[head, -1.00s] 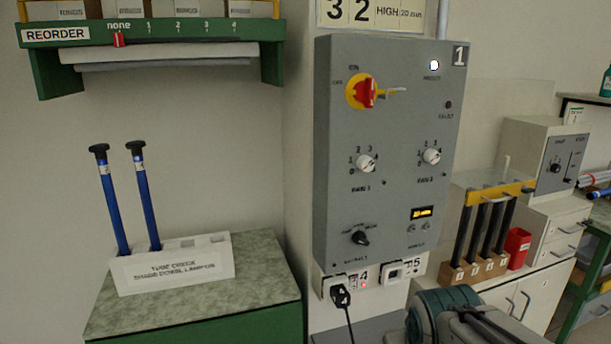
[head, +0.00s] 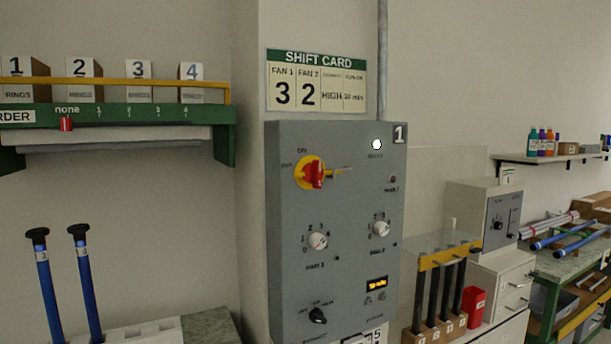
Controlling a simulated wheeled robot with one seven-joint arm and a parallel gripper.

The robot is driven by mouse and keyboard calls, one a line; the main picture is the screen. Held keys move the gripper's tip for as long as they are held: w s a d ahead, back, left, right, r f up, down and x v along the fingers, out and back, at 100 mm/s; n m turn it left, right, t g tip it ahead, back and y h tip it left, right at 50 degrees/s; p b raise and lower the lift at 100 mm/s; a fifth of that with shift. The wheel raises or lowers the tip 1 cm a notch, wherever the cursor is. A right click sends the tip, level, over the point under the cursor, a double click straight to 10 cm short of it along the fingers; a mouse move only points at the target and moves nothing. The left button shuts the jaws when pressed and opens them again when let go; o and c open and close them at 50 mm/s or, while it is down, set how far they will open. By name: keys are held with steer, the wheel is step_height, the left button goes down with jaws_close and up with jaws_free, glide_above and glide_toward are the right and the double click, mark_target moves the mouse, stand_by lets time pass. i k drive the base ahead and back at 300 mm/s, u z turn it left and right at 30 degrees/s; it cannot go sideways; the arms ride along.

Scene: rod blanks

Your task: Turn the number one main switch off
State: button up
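The grey control cabinet (head: 335,240) marked 1 hangs on a wall pillar in the middle of the head view. Its main switch (head: 314,173) is a red rotary handle on a yellow disc, at the upper left of the panel. A label above the disc seems to read ON and one at its left OFF, but both are blurred. The red handle looks roughly upright, and a pale rod-like piece sticks out to its right. A white lamp (head: 376,145) at the upper right of the panel looks lit. My gripper is not in view.
A shift card (head: 316,82) hangs above the cabinet. Fan knobs (head: 317,240) and a lit amber display (head: 377,283) share the panel. A green reorder shelf (head: 120,116) juts out at left. A rack with dark rods (head: 440,290) stands at right.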

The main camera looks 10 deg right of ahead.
mark_target(312, 173)
steer(key=k, duration=1.25)
steer(key=u, duration=0.7)
steer(key=i, duration=1.75)
steer(key=z, duration=0.75)
